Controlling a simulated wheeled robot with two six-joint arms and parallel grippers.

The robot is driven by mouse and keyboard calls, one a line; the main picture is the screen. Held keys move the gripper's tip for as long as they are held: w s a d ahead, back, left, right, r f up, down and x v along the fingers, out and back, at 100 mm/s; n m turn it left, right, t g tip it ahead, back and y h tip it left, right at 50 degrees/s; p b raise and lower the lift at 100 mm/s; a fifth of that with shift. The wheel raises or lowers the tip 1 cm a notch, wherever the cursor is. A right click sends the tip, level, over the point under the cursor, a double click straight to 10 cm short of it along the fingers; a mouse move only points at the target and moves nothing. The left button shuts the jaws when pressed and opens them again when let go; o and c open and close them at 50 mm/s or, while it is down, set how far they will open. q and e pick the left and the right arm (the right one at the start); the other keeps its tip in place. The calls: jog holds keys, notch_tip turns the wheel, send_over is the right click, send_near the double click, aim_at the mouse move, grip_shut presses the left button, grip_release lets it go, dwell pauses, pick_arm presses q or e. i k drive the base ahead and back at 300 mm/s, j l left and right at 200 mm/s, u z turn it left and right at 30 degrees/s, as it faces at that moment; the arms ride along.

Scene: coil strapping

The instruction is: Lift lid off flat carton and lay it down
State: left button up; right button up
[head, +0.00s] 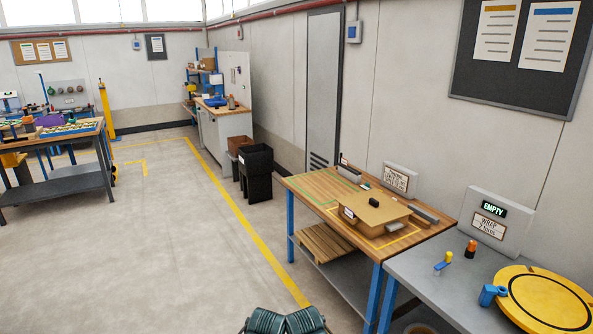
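The flat carton (366,228) sits on the wooden-topped bench to the right, inside a yellow outline. Its tan lid (358,201) lies flat on top and overhangs the carton sides. A small black block, which looks like a handle, stands on the lid. The inside of the carton is hidden.
The wooden bench (318,187) has a green outlined, mostly clear area left of the carton. A grey table (420,276) with a yellow turntable (545,300) adjoins it at right. Black bins (256,172) stand beyond the bench. The floor (150,240) at left is open.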

aim_at(372, 206)
jog(key=i+j, duration=0.1)
jog(key=i, duration=0.65)
jog(key=i+j, duration=0.1)
jog(key=i, duration=0.7)
jog(key=i+z, duration=0.45)
jog(key=i+j+z, duration=0.2)
jog(key=z, duration=0.25)
jog(key=i+j+z, duration=0.6)
jog(key=z, duration=0.25)
jog(key=i+j+z, duration=0.15)
jog(key=j+z, duration=0.75)
jog(key=j, duration=0.15)
jog(key=i, duration=0.05)
